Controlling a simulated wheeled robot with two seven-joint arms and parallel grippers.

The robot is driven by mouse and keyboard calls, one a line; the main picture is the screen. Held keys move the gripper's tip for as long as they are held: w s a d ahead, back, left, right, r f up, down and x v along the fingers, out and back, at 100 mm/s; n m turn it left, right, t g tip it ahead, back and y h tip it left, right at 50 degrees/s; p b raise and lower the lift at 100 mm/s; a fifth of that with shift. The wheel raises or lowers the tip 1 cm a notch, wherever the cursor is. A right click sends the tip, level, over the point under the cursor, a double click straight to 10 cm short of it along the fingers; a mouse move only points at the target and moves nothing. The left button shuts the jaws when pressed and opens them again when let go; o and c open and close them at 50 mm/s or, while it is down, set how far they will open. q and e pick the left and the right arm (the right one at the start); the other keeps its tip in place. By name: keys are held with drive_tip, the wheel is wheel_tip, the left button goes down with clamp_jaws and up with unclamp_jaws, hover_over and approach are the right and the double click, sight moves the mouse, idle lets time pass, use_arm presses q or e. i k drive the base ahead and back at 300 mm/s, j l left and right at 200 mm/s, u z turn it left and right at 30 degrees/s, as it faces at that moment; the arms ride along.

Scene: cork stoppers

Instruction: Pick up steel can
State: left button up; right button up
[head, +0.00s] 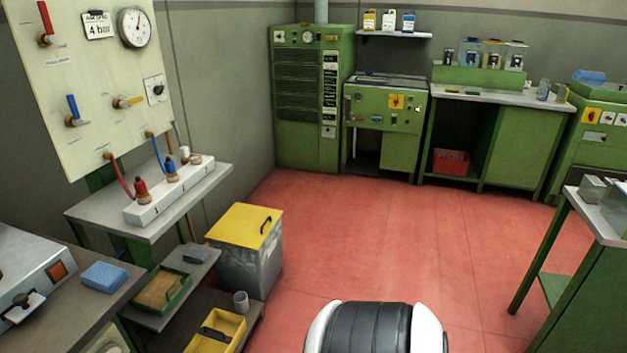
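A small grey can (240,301), which looks like the steel can, stands upright on a low dark shelf at the lower left. It is just right of a yellow tray (232,327) and in front of a grey bin with a yellow lid (245,226). Its inside is too small to make out. Neither of my grippers is in view. Only a black and white part of my own body shows at the bottom middle.
A bench (150,221) with a white valve block stands at the left, above a green tray (162,290). Green machines (312,150) line the back wall. A green table (600,222) stands at the right. The red floor (400,235) between is clear.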

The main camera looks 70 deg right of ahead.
sight(240, 299)
drive_tip(key=z, duration=1.75)
drive_tip(key=u, duration=0.4)
drive_tip(key=i+l+u, duration=0.2)
drive_tip(key=u, duration=0.3)
drive_tip(key=i+l+u, duration=0.1)
drive_tip(key=l+u, duration=0.35)
drive_tip(key=i+l+u, duration=0.1)
drive_tip(key=l+u, duration=0.2)
drive_tip(key=u, duration=0.2)
